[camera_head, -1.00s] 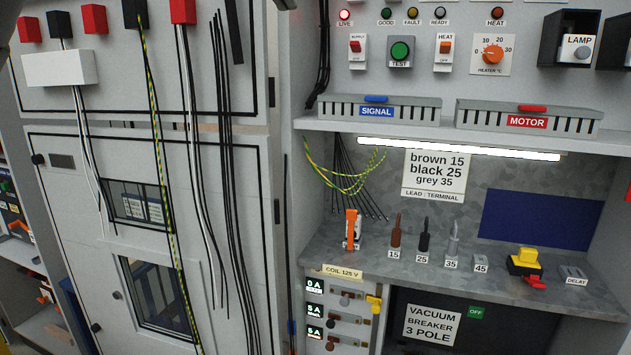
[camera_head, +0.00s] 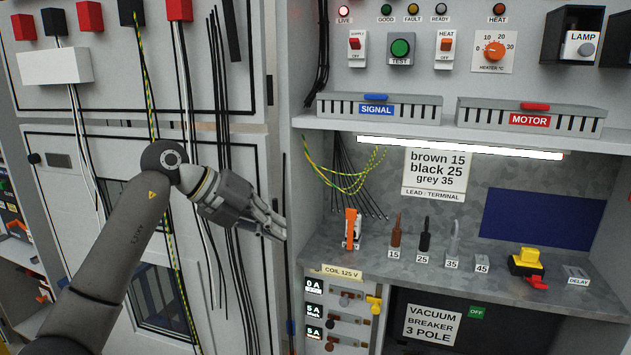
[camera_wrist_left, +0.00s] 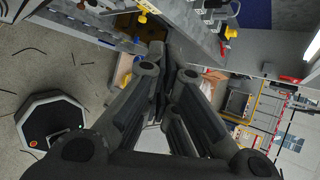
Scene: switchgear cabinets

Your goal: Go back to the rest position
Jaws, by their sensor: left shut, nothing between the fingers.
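My left gripper (camera_head: 272,222) is in the head view, in front of the cabinet doors at the left, with its fingers pointing right toward the workbench bay. It is shut and empty, and apart from the orange and white tool on the shelf. In the left wrist view its fingers (camera_wrist_left: 168,88) close together over open space. My left arm comes in from the lower left of the head view. My right gripper is not in either view.
The grey shelf (camera_head: 430,272) holds an orange tool (camera_head: 351,228), several terminal tools and a yellow-black switch (camera_head: 526,262). Black and green-yellow cables hang down the cabinet door (camera_head: 90,215). The left wrist view shows a dark octagonal object (camera_wrist_left: 52,122) on the floor.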

